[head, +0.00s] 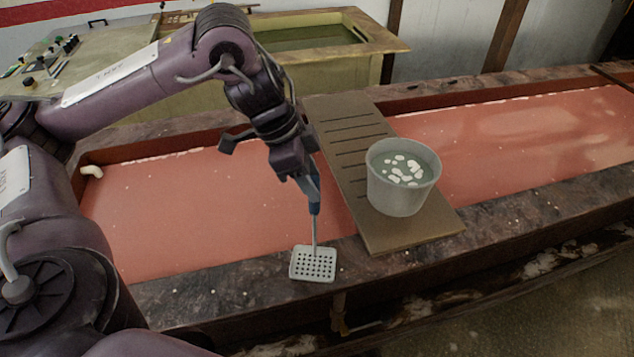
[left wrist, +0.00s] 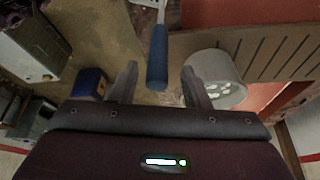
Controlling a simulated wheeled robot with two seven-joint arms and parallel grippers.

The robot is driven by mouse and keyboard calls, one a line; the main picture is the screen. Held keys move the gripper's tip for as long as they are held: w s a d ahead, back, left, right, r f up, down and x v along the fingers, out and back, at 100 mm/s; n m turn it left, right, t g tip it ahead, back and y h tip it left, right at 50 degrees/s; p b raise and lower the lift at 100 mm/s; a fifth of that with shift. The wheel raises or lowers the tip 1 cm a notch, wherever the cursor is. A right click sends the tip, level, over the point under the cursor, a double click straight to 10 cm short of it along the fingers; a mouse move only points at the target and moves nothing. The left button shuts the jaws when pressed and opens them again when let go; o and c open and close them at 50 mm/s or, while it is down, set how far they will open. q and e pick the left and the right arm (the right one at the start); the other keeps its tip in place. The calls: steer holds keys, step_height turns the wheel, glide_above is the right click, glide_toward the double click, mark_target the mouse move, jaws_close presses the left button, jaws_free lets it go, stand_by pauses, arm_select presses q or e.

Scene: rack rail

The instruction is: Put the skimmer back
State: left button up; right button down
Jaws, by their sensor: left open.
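The skimmer has a pale square perforated head (head: 313,264), which appears over the near dark rim of the red trough, a thin shaft and a blue handle (head: 315,207). My left gripper (head: 309,182) is at the top of the handle, pointing down. In the left wrist view the blue handle (left wrist: 158,55) lies between the two spread fingers of the left gripper (left wrist: 160,72), with a gap on both sides. The skimmer's head is out of that view. I cannot tell whether the skimmer rests on the rim. My right gripper is not in view.
A slotted board (head: 352,150) lies across the red trough (head: 220,200). A grey bucket (head: 395,195) with liquid and white pieces stands on it, right of my left gripper; the bucket (left wrist: 222,65) also shows in the wrist view. A tank (head: 390,42) stands behind.

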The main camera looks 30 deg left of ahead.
arm_select(q)
steer(key=p+v, duration=0.5)
steer(key=v, duration=0.3)
steer(key=shift+r+p, duration=0.25)
steer(key=shift+p, duration=0.1)
steer(key=shift+s+f, duration=0.1)
